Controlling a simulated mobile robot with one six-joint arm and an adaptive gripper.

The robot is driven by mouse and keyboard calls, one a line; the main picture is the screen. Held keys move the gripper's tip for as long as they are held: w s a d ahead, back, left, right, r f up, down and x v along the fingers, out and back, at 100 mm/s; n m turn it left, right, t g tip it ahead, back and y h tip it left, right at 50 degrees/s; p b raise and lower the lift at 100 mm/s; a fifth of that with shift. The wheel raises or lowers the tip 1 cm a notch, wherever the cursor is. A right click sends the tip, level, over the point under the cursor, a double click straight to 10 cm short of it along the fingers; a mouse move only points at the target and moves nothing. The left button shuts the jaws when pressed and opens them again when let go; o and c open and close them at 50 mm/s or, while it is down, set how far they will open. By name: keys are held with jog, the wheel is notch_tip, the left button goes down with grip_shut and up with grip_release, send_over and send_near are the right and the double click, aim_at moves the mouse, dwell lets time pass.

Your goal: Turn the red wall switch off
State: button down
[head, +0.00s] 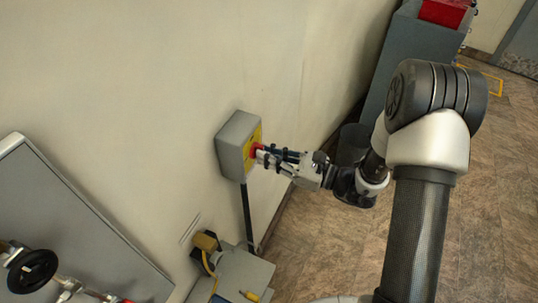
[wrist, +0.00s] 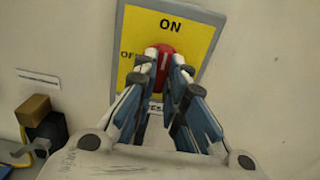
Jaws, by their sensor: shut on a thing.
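The red wall switch (head: 257,149) is a red knob on a yellow plate on the front of a grey wall box (head: 231,135). In the wrist view the red knob (wrist: 165,51) sits between my fingertips, with "ON" printed above it on the yellow plate (wrist: 198,32) and "OFF" partly hidden at its left. My gripper (head: 268,154) is at the box front, its fingers shut on the knob from both sides. In the wrist view the gripper (wrist: 163,65) covers the lower plate and much of the knob. The knob's ridge looks roughly upright, pointing towards "ON".
A grey panel with a black handwheel (head: 32,271) is at the lower left. A brown block (head: 206,240) with a yellow cable is below the box. A dark bin (head: 353,143) and a grey cabinet (head: 412,50) with a red box (head: 443,12) stand behind my arm. Floor is clear at right.

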jog(key=shift+w+r+n+b, duration=0.1)
jog(key=shift+r+n+b, duration=0.05)
jog(key=shift+n+b, duration=9.05)
jog(key=c, duration=1.6)
grip_release()
jog(key=shift+c, duration=0.2)
jog(key=shift+d, duration=0.15)
